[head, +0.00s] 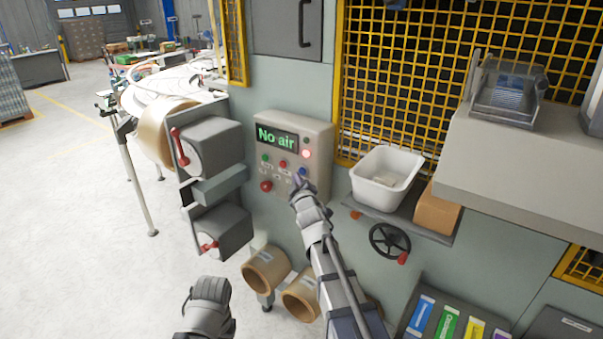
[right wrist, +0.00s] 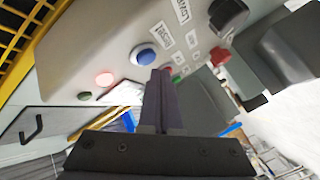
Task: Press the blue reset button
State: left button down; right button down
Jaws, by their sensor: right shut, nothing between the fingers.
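The blue button (head: 302,171) is on the grey control panel (head: 322,130), at the right end of a row with a green and a red button. My right gripper (head: 298,182) is at the panel, its tips just below the blue button. In the right wrist view the blue button (right wrist: 146,55) has a pale ring and lies just left of the shut, empty fingertips (right wrist: 162,72). I cannot tell whether the tips touch the panel. My left gripper (head: 210,292) is low at the left, away from the panel; its jaws cannot be made out.
The panel display (head: 276,136) reads "No air". A red lamp (head: 307,153) glows above the blue button, and a red knob (head: 266,186) sits lower left. A white bin (head: 385,165) on a shelf and a handwheel (head: 390,241) are to the right. Grey boxes with red handles (head: 180,147) stand left.

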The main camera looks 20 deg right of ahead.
dwell(0.3)
jog(key=shift+w+d, duration=0.3)
jog(key=shift+d, duration=0.05)
jog(key=shift+w+d, duration=0.25)
jog(key=shift+d, duration=0.1)
dwell(0.8)
jog(key=shift+a, duration=0.1)
jog(key=shift+s+a, duration=0.55)
jog(key=shift+a, duration=0.05)
dwell(0.3)
jog(key=shift+s+a, duration=0.8)
jog(key=shift+a, duration=0.2)
jog(key=shift+s+a, duration=0.75)
jog(key=shift+a, duration=0.2)
